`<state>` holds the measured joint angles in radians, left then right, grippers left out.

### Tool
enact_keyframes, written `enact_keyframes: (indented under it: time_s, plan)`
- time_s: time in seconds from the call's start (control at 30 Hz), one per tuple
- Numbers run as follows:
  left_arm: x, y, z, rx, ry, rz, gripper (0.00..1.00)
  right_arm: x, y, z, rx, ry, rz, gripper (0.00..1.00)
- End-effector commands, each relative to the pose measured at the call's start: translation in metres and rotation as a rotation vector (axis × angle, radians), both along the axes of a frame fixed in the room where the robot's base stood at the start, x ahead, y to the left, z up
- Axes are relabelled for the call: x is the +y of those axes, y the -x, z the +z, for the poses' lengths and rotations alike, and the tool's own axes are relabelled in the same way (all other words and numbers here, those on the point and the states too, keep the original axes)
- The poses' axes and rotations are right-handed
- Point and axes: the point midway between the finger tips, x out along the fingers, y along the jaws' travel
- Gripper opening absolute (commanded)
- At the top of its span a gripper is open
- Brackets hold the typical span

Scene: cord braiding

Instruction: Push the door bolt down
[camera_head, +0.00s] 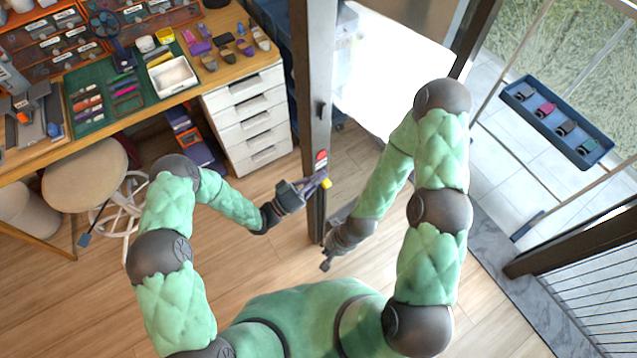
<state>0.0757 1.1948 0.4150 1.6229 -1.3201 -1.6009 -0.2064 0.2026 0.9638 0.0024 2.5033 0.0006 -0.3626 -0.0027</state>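A tall dark door post (314,80) stands upright in the middle of the head view. A small red and white fitting (321,156) is on it, and a small yellow piece (327,184) shows just below. I cannot tell which of these parts is the door bolt. My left gripper (320,181) is at the post, just below the red fitting, with its fingertips beside or touching the yellow piece. Its finger gap is too small to judge. My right gripper (326,261) is lower, near the post's foot, apart from the fittings; its fingers are largely hidden.
A wooden workbench (225,68) with tools and a white drawer unit (246,120) stands at left. A round stool (85,172) is below it. A blue tray (556,123) with several small items is outside at right. Wooden floor (90,310) is clear at lower left.

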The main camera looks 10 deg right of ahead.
Motion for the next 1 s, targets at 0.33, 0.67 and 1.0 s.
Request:
enact_keyframes:
  time_s: [0.33, 0.67, 1.0]
  plan:
    - [0.047, 0.015, -0.013, 0.0, 0.001, 0.005, 0.0, 0.0, 0.0, 0.01, 0.0, 0.0, 0.0, 0.0]
    - [0.083, 0.029, -0.027, -0.001, 0.002, 0.002, 0.0, 0.0, 0.0, 0.015, 0.0, 0.0, 0.0, 0.0]
    - [0.089, 0.031, -0.03, -0.002, 0.002, -0.001, 0.0, 0.0, 0.0, 0.016, 0.0, 0.0, 0.0, 0.0]
